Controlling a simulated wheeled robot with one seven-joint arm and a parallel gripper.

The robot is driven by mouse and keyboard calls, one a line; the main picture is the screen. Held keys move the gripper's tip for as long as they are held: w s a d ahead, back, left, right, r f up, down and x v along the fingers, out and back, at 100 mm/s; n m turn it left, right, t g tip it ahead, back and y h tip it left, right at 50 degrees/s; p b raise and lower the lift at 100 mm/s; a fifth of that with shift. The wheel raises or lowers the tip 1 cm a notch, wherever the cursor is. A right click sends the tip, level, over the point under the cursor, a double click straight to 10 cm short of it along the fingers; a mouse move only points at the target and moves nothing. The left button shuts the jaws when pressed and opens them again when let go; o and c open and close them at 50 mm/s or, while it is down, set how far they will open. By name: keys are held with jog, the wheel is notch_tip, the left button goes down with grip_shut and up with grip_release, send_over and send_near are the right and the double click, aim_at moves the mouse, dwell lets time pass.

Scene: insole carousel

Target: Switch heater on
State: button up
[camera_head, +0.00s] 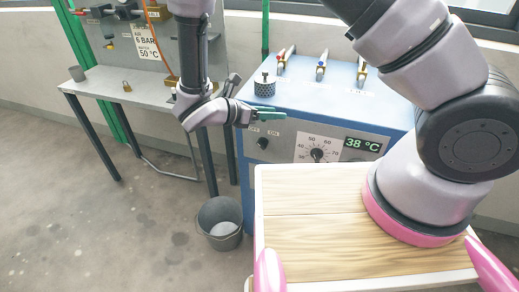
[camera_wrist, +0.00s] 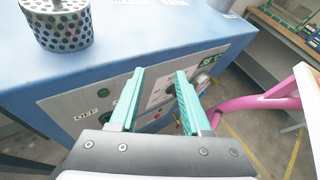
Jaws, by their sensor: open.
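The heater is a blue cabinet (camera_head: 315,85) with a grey front panel. I cannot tell which way the knob points. My gripper (camera_head: 284,115) is above the knob at the panel's upper edge, its green fingers apart and empty. In the wrist view the fingers (camera_wrist: 160,75) are open, with part of the dial panel between them.
A perforated metal cylinder (camera_head: 264,86) stands on the cabinet top near my gripper. Several coloured-handled valves (camera_head: 320,66) stand at the back. A grey bucket (camera_head: 220,222) is on the floor. A side bench (camera_head: 150,92) at left holds a padlock (camera_head: 127,86) and a cup.

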jog(key=s+a+f+n+t+y, duration=0.25)
jog(key=a+f+n+t, duration=0.3)
jog(key=f+n, duration=0.35)
jog(key=n+t+y, duration=0.4)
jog(key=n+t, duration=0.1)
jog(key=n, duration=0.1)
send_near(261, 146)
jog(key=shift+h, duration=0.25)
jog(key=x, duration=0.8)
jog(key=shift+w+f, duration=0.2)
jog(key=shift+w, duration=0.25)
grip_shut()
